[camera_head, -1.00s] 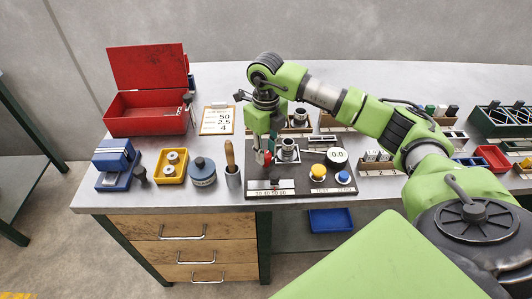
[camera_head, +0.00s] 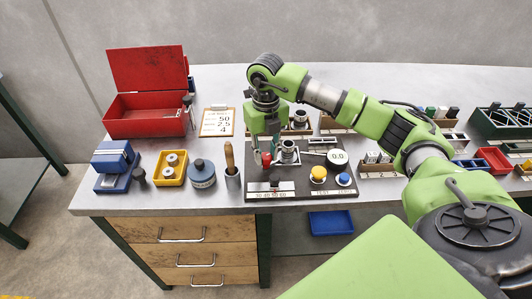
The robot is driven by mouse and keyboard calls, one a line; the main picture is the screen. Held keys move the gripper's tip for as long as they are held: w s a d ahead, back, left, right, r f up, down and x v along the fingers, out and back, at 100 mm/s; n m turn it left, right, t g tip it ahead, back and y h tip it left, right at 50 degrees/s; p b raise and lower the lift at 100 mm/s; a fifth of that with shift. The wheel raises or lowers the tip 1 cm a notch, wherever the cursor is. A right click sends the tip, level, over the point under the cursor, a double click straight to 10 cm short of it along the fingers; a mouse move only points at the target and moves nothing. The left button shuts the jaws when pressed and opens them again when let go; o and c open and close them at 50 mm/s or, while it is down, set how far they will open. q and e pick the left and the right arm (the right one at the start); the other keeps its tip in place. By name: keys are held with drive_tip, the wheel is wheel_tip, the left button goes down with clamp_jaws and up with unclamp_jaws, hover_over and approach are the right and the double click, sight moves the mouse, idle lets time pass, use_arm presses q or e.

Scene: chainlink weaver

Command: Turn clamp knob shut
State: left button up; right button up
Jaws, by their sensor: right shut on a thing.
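A dark test board (camera_head: 318,185) lies on the bench near its front edge. It carries a metal clamp block (camera_head: 289,152), a yellow button (camera_head: 319,173), a blue button (camera_head: 343,179), a round display reading about 0.0 (camera_head: 337,157) and a slider scale (camera_head: 270,192). My right gripper (camera_head: 265,156) points down at the board's left part, beside the clamp block. It is shut on a small red knob (camera_head: 266,160), mostly hidden by the fingers. How far the knob is turned cannot be seen. My left gripper is not in view.
Left of the board stand a wooden-handled tool in a cup (camera_head: 232,182), a blue-grey round tin (camera_head: 201,174), a yellow tray (camera_head: 170,169) and an open red toolbox (camera_head: 145,115). Small racks stand behind and right of the board. My arm spans the bench's right side.

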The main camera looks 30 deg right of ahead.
sight(266, 156)
drive_tip(key=o, duration=1.1)
drive_tip(key=shift+r, duration=0.1)
wheel_tip(266, 156, up, 12)
